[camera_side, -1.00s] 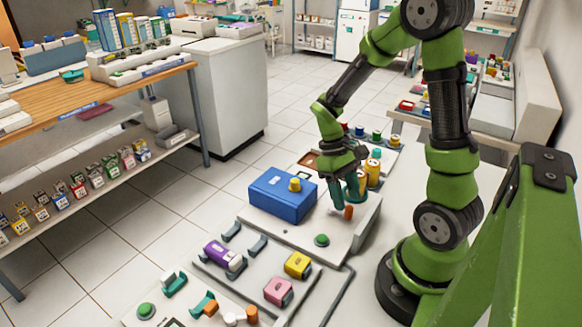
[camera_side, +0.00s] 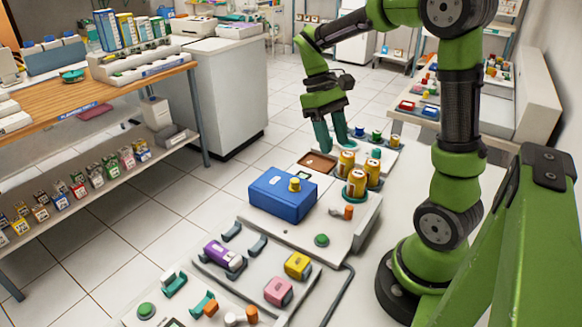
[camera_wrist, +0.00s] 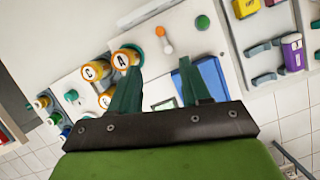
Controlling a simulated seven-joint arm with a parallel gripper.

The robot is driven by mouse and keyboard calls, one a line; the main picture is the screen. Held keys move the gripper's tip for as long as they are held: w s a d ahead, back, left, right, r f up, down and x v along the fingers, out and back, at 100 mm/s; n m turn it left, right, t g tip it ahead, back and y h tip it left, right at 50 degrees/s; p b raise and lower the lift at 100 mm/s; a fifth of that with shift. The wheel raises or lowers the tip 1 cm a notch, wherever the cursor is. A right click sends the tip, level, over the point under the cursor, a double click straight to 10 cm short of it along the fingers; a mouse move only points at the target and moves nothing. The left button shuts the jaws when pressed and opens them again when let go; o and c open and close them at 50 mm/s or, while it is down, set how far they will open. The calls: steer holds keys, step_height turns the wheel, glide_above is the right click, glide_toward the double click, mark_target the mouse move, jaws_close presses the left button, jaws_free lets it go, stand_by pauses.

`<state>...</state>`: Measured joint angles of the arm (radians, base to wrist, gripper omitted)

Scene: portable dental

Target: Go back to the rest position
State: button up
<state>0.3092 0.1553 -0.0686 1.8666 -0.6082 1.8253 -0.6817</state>
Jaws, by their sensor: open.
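My gripper (camera_side: 332,142) is raised in the side view, above the back part of the bench and behind the blue box. Its two teal fingers are apart with nothing between them. In the wrist view the open fingers (camera_wrist: 160,85) reach over the white station panel. Several yellow canisters (camera_side: 356,184) stand to the right of the blue box (camera_side: 283,196). In the wrist view, lettered tops show on canisters C (camera_wrist: 96,71) and A (camera_wrist: 124,60). The gripper is apart from all of them.
A brown tray (camera_side: 318,162) lies below the gripper. Small coloured bottles (camera_side: 377,137) stand behind the canisters. Purple (camera_side: 222,254), yellow (camera_side: 297,265) and pink (camera_side: 278,291) blocks sit at the front. A wooden-topped counter (camera_side: 120,103) stands at left, with open tiled floor between.

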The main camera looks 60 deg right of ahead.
steer(key=s+a+r+t, duration=0.1)
steer(key=a+r+t, duration=0.1)
steer(key=a+t, duration=0.3)
steer(key=s+a+r+m+t, duration=0.1)
steer(key=s+a+r+t, duration=0.1)
steer(key=a+t, duration=0.4)
steer(key=a+r, duration=0.1)
steer(key=a, duration=0.2)
steer(key=shift+a+y, duration=0.3)
steer(key=shift+y, duration=0.1)
steer(key=shift+s+r, duration=0.1)
